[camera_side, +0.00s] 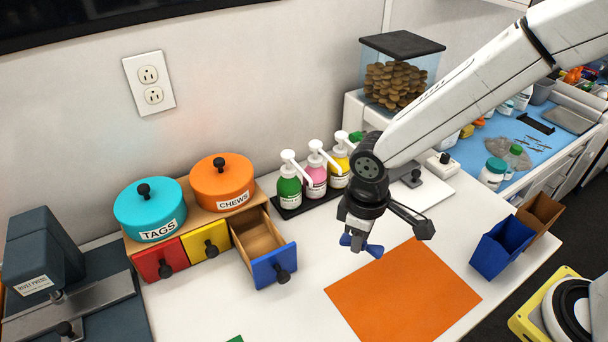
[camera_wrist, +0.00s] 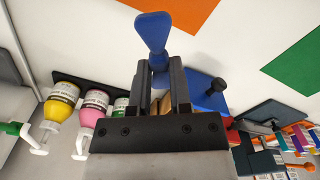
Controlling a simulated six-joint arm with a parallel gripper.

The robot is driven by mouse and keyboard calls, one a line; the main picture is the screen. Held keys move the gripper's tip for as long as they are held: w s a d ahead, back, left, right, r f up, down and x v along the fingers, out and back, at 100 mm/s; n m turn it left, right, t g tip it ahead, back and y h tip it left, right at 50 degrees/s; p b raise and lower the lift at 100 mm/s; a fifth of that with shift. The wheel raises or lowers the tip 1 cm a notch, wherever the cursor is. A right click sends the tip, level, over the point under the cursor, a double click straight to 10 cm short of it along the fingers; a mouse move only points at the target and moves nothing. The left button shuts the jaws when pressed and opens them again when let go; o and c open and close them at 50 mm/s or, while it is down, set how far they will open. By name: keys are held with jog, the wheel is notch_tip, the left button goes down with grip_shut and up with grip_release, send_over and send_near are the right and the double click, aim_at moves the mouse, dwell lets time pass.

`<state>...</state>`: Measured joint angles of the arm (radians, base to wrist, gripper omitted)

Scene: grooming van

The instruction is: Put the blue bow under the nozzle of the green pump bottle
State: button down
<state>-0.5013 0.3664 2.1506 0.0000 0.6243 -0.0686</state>
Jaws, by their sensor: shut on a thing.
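The blue bow (camera_side: 359,245) is held in my gripper (camera_side: 360,226), above the white counter near the orange mat's back edge. In the wrist view the bow (camera_wrist: 153,35) sticks out beyond the shut fingers (camera_wrist: 160,83). The green pump bottle (camera_side: 289,188) stands upright at the left end of a black tray, its white nozzle (camera_side: 289,157) on top. It is to the left of my gripper and apart from the bow. In the wrist view the green bottle (camera_wrist: 121,104) is partly hidden by my gripper.
Pink (camera_side: 316,178) and yellow (camera_side: 337,170) pump bottles share the black tray (camera_side: 286,212). An open blue-fronted drawer (camera_side: 273,268) juts out at left. An orange mat (camera_side: 403,291) lies in front. A blue bin (camera_side: 501,248) stands at right.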

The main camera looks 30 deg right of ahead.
jog(key=w+d+m, duration=0.3)
jog(key=d, duration=0.5)
jog(key=w+d+m, duration=0.3)
jog(key=w+d, duration=0.1)
jog(key=d, duration=0.5)
jog(key=shift+w+d+m, duration=0.15)
jog(key=shift+d+m, duration=0.15)
jog(key=shift+a+f, duration=0.1)
jog(key=s+a+f, duration=0.1)
jog(key=s+a, duration=1.1)
jog(key=a, duration=0.2)
jog(key=shift+s+a+f, duration=0.2)
jog(key=shift+s+f, duration=0.05)
jog(key=shift+s, duration=0.05)
jog(key=shift+f, duration=0.1)
jog(key=shift+f, duration=2.1)
